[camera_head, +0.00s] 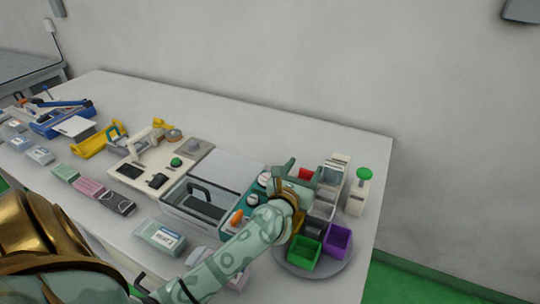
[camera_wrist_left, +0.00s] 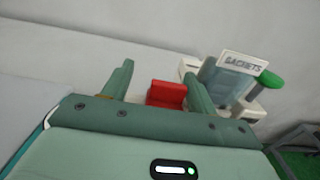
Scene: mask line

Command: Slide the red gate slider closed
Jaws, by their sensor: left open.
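The red gate slider (camera_head: 306,174) is a small red block near the right end of the table, partly hidden by my left gripper in the head view. It also shows in the left wrist view (camera_wrist_left: 167,94). My left gripper (camera_head: 304,167) is open, with one finger on each side of the red block. In the left wrist view (camera_wrist_left: 158,74) the block is close to the right finger, with a wider gap to the left finger. I cannot tell whether the right finger touches it. My right gripper is not in view.
A clear dispenser labelled SACHETS (camera_wrist_left: 234,75) and a green-knobbed post (camera_head: 358,192) stand to the right of the gripper. A round tray (camera_head: 292,268) with coloured bins is in front. The table behind is clear.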

